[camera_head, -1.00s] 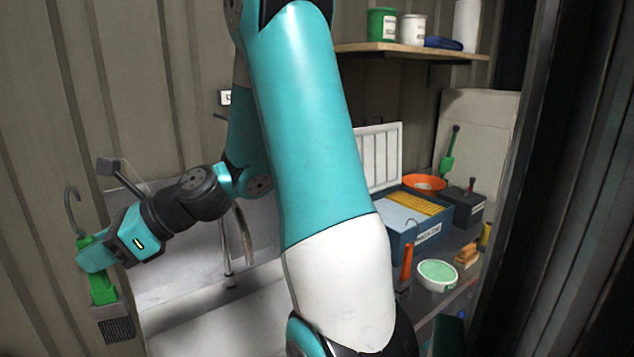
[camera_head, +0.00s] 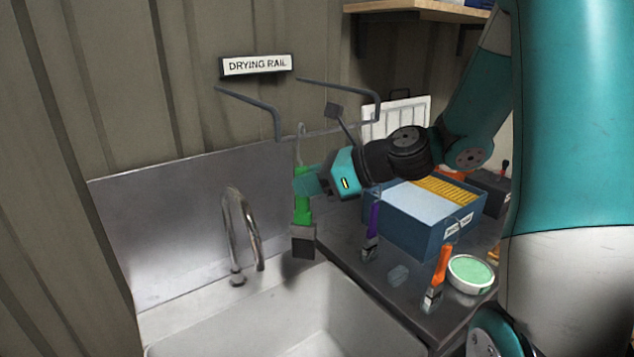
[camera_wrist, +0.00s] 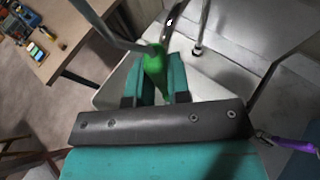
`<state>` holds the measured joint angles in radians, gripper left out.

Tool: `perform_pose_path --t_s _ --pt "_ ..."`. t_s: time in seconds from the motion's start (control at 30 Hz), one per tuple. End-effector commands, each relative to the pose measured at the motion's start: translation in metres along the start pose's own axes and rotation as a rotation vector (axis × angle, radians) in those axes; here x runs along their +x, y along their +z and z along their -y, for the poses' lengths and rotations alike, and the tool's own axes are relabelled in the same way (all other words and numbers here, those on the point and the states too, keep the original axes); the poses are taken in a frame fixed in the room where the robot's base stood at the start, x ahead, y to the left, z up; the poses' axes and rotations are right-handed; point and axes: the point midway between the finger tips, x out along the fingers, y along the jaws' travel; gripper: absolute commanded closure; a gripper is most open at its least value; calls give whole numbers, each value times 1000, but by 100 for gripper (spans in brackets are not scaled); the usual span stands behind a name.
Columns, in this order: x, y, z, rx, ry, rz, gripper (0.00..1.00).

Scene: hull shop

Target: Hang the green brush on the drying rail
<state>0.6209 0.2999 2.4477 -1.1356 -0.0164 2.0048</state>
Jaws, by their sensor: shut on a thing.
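The green brush (camera_head: 303,212) is upright in my gripper (camera_head: 306,182), hook up and bristles down, above the sink's back right edge. My gripper is shut on its green handle, which also shows between the fingers in the wrist view (camera_wrist: 155,62). The drying rail (camera_head: 335,130) is a grey bar on two bent wall arms, under a "DRYING RAIL" sign (camera_head: 256,65). The brush's wire hook (camera_head: 301,134) appears at the bar's height and overlaps its left part. I cannot tell whether it is over the bar or in front of it.
A faucet (camera_head: 241,235) and white sink (camera_head: 260,325) are below left. A blue box (camera_head: 405,232), an orange brush (camera_head: 441,268) and a green-filled tub (camera_head: 470,274) are on the counter at right.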

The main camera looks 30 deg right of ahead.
Motion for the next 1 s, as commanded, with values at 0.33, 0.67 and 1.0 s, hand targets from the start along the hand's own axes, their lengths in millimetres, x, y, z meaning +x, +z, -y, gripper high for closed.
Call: perform_pose_path --t_s 0.33,0.67,1.0 --pt "0 -1 31 2 -3 0 100" --pt "-1 -2 59 2 -5 1 100" --pt "-1 -2 87 1 -4 0 100"
